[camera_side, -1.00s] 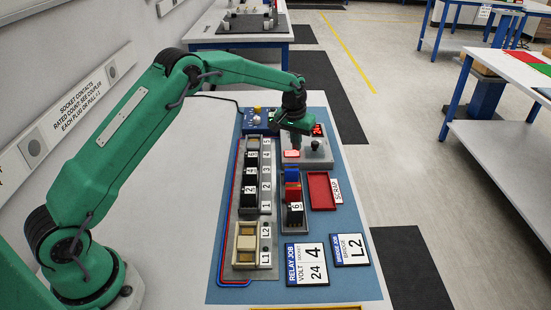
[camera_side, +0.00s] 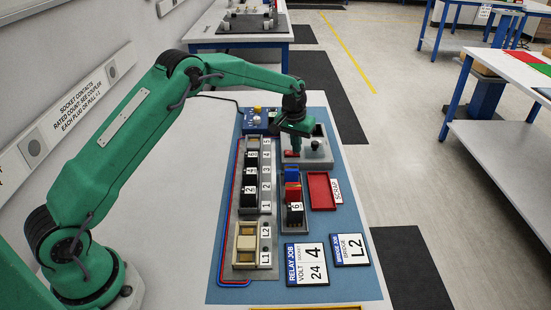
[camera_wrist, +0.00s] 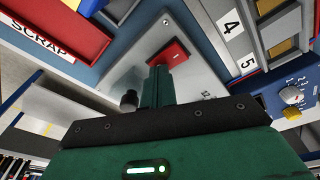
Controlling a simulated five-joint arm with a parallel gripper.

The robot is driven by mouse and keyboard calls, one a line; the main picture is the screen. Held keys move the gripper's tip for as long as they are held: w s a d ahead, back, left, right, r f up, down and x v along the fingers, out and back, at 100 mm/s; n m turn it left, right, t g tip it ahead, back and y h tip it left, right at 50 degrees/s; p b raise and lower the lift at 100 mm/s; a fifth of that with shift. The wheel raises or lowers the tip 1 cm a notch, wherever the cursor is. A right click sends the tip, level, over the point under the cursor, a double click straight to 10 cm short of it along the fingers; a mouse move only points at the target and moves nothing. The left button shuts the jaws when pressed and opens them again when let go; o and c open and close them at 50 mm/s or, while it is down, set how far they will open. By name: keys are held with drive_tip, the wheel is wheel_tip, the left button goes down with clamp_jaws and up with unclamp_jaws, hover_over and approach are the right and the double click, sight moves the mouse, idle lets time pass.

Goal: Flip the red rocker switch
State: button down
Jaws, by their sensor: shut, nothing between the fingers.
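The red rocker switch (camera_side: 291,154) sits on a grey box (camera_side: 318,161) at the back right of the blue mat and looks unlit. In the wrist view the red rocker (camera_wrist: 176,52) shows just beyond my fingertips. My gripper (camera_side: 295,147) points down at the rocker, shut and empty. It also shows in the wrist view (camera_wrist: 158,78), its tips at the rocker's near edge. I cannot tell whether they touch it. The rocker is partly hidden by my fingers in the side view.
A dark knob (camera_side: 314,146) stands on the same box, right of the rocker. A red scrap tray (camera_side: 321,190) lies in front. A rack of numbered sockets (camera_side: 266,187) stands left, and a blue unit with knobs (camera_side: 257,118) behind it. Job cards (camera_side: 306,264) lie at the front.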

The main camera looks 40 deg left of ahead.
wheel_tip(320, 180, up, 7)
idle(1.2)
drive_tip(key=s+d+r+m+t, duration=0.2)
drive_tip(key=s+r, duration=1.5)
drive_tip(key=s, duration=0.2)
drive_tip(key=s+f+m+t, duration=0.1)
drive_tip(key=s+f, duration=0.2)
drive_tip(key=s, duration=1.8)
drive_tip(key=shift+s+d+f+t, duration=0.2)
drive_tip(key=shift+s+t, duration=0.2)
